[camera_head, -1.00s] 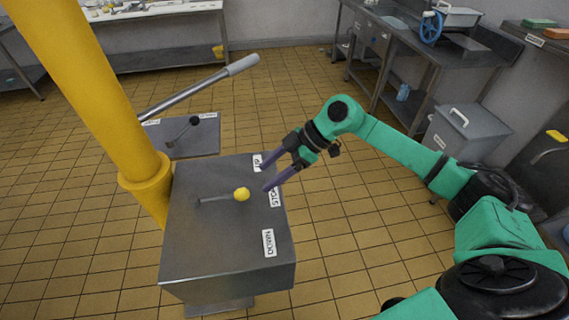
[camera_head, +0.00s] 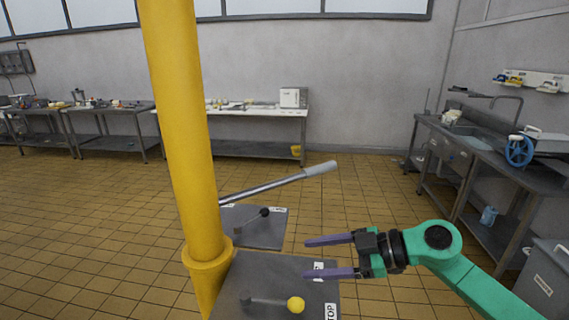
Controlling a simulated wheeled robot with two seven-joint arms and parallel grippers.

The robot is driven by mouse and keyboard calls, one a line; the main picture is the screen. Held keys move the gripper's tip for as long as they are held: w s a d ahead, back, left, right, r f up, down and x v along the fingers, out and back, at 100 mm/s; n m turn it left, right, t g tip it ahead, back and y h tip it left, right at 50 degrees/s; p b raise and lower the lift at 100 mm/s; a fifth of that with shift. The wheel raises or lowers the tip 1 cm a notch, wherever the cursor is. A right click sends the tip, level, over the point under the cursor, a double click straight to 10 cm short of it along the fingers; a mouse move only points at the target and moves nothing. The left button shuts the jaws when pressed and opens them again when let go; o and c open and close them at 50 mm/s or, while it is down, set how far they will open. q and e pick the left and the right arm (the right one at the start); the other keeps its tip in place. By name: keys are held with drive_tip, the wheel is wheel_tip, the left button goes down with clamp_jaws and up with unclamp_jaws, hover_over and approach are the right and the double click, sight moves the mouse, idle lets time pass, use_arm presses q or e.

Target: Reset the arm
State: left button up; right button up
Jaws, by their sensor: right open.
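My right gripper (camera_head: 332,257) is open and empty, its two purple fingers pointing left. It shows above the far right part of a grey control box (camera_head: 262,270). On that box is a lever with a yellow knob (camera_head: 296,304), below the gripper in the picture and apart from it. A label reading "TOP" in its visible part (camera_head: 330,312) lies at the box's right edge. My green right arm (camera_head: 480,287) comes in from the lower right. My left gripper is not in view.
A thick yellow post (camera_head: 190,130) rises left of the box. A grey-handled lever (camera_head: 280,184) and a second plate with a black-knobbed lever (camera_head: 265,212) stand behind. A metal sink bench (camera_head: 490,160) is at right. Tiled floor between is open.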

drive_tip(key=w+a+r+m+t+y, duration=0.1)
drive_tip(key=w+a+r+t+y, duration=0.1)
drive_tip(key=a+r+t+y, duration=0.15)
drive_tip(key=w+d+r+m+t+h, duration=0.1)
drive_tip(key=w+d+m+t+h, duration=0.45)
drive_tip(key=m+t+h, duration=0.45)
drive_tip(key=s+d+f+m+g+h, duration=0.2)
drive_tip(key=s+d+f+m+h, duration=0.15)
drive_tip(key=d+f, duration=0.35)
drive_tip(key=s+d+f+m+g+h, duration=0.3)
drive_tip(key=d+f+h, duration=0.15)
drive_tip(key=f, duration=0.55)
drive_tip(key=s+f+n+g+y, duration=0.2)
drive_tip(key=s+f+g, duration=0.7)
drive_tip(key=s+f, duration=0.65)
drive_tip(key=s+f+g, duration=0.1)
drive_tip(key=s+f, duration=0.2)
drive_tip(key=f, duration=0.8)
drive_tip(key=s+f+g, duration=0.1)
drive_tip(key=s+f, duration=0.1)
drive_tip(key=f, duration=0.9)
drive_tip(key=s+d+f, duration=0.3)
drive_tip(key=s+f, duration=0.9)
drive_tip(key=s, duration=0.4)
drive_tip(key=shift+f+g+h, duration=0.35)
